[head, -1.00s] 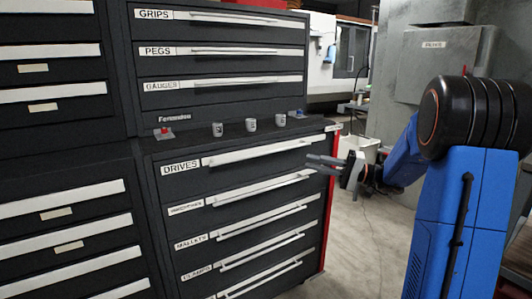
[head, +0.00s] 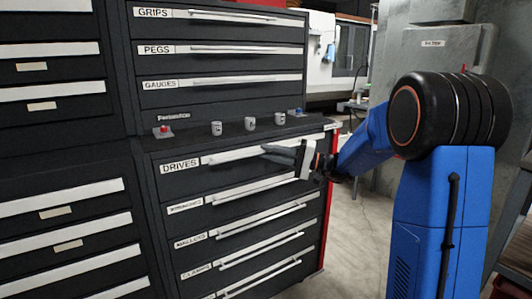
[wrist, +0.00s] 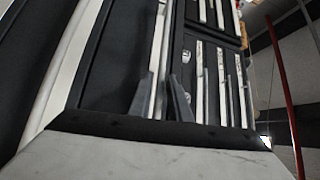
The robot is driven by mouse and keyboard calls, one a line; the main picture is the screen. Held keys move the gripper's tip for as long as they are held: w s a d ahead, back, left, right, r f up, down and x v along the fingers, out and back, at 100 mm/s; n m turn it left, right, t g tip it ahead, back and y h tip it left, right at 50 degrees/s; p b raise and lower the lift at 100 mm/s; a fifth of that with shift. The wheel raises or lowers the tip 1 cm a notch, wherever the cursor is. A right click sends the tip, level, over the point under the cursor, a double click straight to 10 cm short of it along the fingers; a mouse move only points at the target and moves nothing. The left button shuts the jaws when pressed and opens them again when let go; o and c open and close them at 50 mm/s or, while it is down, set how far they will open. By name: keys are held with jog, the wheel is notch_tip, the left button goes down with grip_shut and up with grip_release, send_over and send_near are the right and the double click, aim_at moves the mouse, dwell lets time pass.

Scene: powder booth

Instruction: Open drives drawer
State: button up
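The drives drawer (head: 225,172) is the top drawer of the lower black cabinet in the head view, marked by a white DRIVES label (head: 180,167). It looks closed, flush with the drawers below. Its long pale handle (head: 232,154) runs along its upper part. My gripper (head: 281,154) is at the right half of this handle, fingers pointing left towards the drawer front. In the wrist view my gripper (wrist: 163,103) has its two dark fingers apart, with a pale bar (wrist: 157,75) between them in the picture. I cannot tell whether they touch the handle.
Several more labelled drawers lie below, including MALLETS (head: 190,240). Three small grey cups (head: 251,124) and a red-topped item (head: 164,131) stand on the ledge above. Another drawer cabinet (head: 60,185) is at left. The floor (head: 355,235) right of the cabinet is clear.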

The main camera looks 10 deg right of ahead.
jog(key=shift+w+a+r, duration=0.1)
jog(key=shift+w+a, duration=0.2)
jog(key=shift+a, duration=0.3)
jog(key=shift+c, duration=0.7)
grip_shut()
